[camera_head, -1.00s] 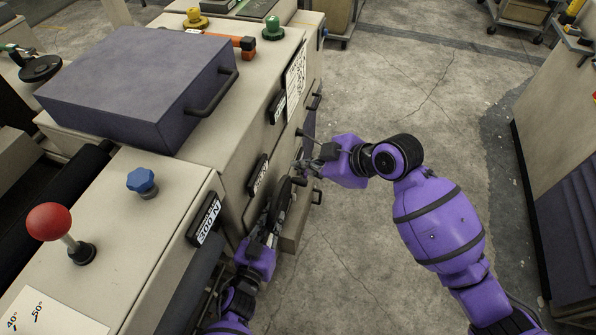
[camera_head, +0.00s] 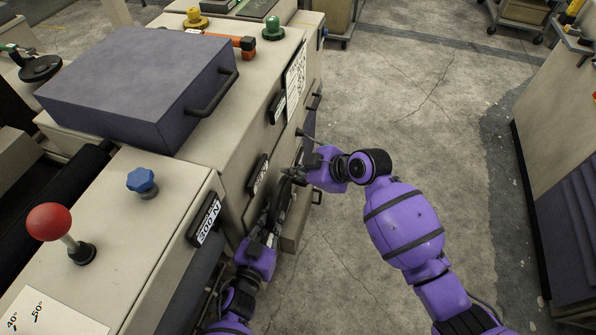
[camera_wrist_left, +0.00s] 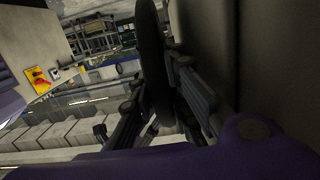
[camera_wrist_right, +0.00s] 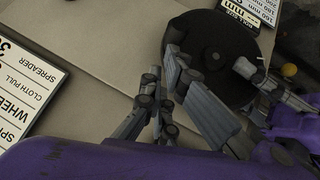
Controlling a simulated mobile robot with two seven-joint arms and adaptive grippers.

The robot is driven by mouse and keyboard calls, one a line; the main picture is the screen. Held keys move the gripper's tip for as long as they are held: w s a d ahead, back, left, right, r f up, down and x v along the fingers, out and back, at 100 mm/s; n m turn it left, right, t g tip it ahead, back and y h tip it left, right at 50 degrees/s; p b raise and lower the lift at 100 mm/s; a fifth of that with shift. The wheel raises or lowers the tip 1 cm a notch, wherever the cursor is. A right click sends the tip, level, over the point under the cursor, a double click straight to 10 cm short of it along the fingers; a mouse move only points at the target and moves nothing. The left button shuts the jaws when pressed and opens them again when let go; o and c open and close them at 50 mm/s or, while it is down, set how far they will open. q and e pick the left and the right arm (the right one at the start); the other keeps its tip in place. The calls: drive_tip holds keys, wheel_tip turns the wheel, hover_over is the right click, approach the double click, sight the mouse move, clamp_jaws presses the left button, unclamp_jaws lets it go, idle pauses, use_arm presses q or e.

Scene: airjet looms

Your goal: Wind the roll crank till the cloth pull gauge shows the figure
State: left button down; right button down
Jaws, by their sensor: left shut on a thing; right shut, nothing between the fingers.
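A black disc-shaped wheel with a round hub (camera_wrist_right: 212,35) is on the side of the beige machine; I take it for the roll crank. It shows edge-on in the left wrist view (camera_wrist_left: 152,50). My left gripper (camera_head: 274,212) is shut on its rim; its fingers also show in the right wrist view (camera_wrist_right: 250,72). My right gripper (camera_head: 293,174) is shut and empty, close in front of the wheel (camera_wrist_right: 163,65). The arms mostly hide the wheel in the head view. A plate reading "300 N" (camera_head: 208,222) is on the machine's edge. A second dark-framed plate (camera_head: 258,175) is unreadable.
A label with "CLOTH PULL" and "SPREADER" (camera_wrist_right: 30,88) is on the machine face. A red ball lever (camera_head: 50,222), blue knob (camera_head: 141,181) and dark box with a handle (camera_head: 145,85) are on top. Open concrete floor (camera_head: 430,110) lies to the right.

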use_arm(q)
drive_tip(key=shift+f, duration=0.1)
use_arm(e)
drive_tip(key=shift+w+d+f, duration=0.15)
drive_tip(key=shift+w+f, duration=0.2)
drive_tip(key=shift+f, duration=0.25)
use_arm(q)
drive_tip(key=c, duration=2)
unclamp_jaws()
